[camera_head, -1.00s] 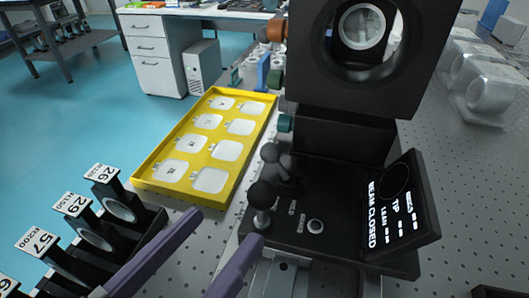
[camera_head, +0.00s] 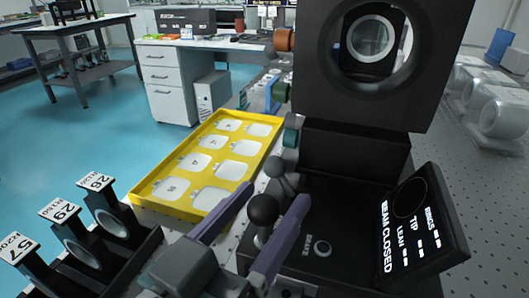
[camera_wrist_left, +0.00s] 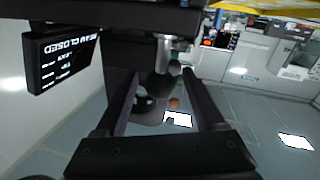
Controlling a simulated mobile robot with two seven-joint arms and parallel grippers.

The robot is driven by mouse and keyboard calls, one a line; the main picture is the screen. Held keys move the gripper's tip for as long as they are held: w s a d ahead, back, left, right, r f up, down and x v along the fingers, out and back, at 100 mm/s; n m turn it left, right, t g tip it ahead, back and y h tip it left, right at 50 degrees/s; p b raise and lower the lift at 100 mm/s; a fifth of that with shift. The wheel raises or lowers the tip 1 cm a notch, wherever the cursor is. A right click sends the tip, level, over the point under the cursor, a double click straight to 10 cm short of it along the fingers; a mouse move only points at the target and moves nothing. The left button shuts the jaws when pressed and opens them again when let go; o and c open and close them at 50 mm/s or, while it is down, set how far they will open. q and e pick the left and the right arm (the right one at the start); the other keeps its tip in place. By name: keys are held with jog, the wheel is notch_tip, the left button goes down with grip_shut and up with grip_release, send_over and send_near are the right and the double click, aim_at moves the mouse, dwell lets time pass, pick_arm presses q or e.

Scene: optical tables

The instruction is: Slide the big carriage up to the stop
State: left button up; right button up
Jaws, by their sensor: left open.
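The big carriage (camera_head: 320,155) is a black unit with a tall square frame and round opening over a flat deck. Its tilted screen (camera_head: 414,230) reads "BEAM CLOSED" and also shows in the left wrist view (camera_wrist_left: 66,58). Two black ball knobs stand at its left edge, a front one (camera_head: 263,208) and a rear one (camera_head: 279,168). My left gripper (camera_head: 275,195) is open, its purple fingers on either side of the front knob. Knob-like dark shapes lie between the fingers in the left wrist view (camera_wrist_left: 161,83); contact cannot be told. I cannot pick out the stop. My right gripper is not in view.
A yellow tray (camera_head: 143,189) with pale square slots lies left of the carriage. A black rack (camera_head: 108,262) of numbered lens holders stands at front left. Clear-covered parts (camera_head: 500,115) sit on the perforated table at right. A drawer cabinet (camera_head: 165,85) stands behind.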

pick_arm(q)
grip_shut()
dwell(0.6)
dwell(0.8)
